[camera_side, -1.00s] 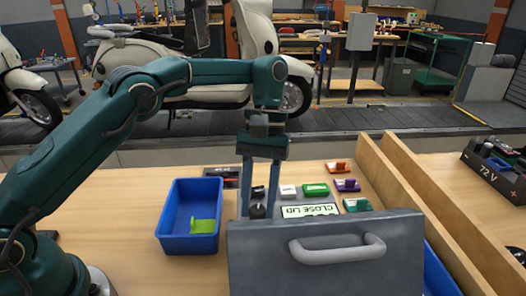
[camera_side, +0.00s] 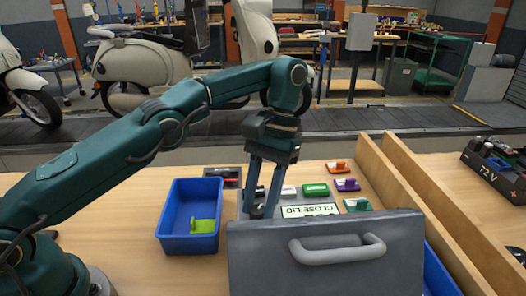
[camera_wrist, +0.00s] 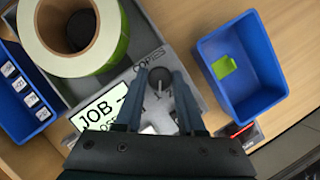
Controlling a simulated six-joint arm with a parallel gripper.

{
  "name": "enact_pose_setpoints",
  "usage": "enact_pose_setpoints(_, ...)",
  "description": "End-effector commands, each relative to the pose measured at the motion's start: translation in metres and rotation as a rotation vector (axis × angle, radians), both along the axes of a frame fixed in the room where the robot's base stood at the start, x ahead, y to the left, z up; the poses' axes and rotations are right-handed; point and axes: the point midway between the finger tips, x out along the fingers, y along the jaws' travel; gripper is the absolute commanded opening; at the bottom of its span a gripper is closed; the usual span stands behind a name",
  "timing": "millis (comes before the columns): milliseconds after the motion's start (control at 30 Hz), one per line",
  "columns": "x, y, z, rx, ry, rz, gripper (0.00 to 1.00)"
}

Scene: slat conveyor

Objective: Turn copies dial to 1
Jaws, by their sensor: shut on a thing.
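The copies dial (camera_wrist: 160,76) is a small dark round knob on the grey printer panel, beside the printed word COPIES in the wrist view. My gripper (camera_wrist: 165,82) points down at the panel with its two fingers on either side of the knob, shut on it. In the side view my gripper (camera_side: 259,212) is tilted, its fingertips low behind the raised grey lid (camera_side: 325,255). The number the dial points to is too small to tell.
A blue bin (camera_side: 176,246) with a green piece (camera_side: 203,226) stands left of the panel. A label roll (camera_wrist: 105,35) sits in the printer. A wooden rail (camera_side: 410,205) runs along the right.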

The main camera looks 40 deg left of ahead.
Motion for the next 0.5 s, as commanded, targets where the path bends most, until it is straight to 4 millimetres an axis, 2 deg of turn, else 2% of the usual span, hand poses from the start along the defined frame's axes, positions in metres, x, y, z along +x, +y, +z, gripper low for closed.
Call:
enact_pose_setpoints(267, -0.0008, 0.0014, 0.0009, 0.004, 0.005, 0.001, 0.0)
enact_pose_setpoints(300, -0.0009, 0.0014, 0.0008, 0.004, 0.005, 0.001, 0.53)
enact_pose_setpoints(333, -0.0009, 0.0013, 0.0008, 0.004, 0.005, 0.001, 0.65)
enact_pose_setpoints(367, -0.0008, 0.0012, 0.0007, 0.003, 0.004, 0.002, 0.68)
enact_pose_setpoints(500, -0.0006, 0.0008, 0.0004, 0.003, 0.003, 0.002, 0.68)
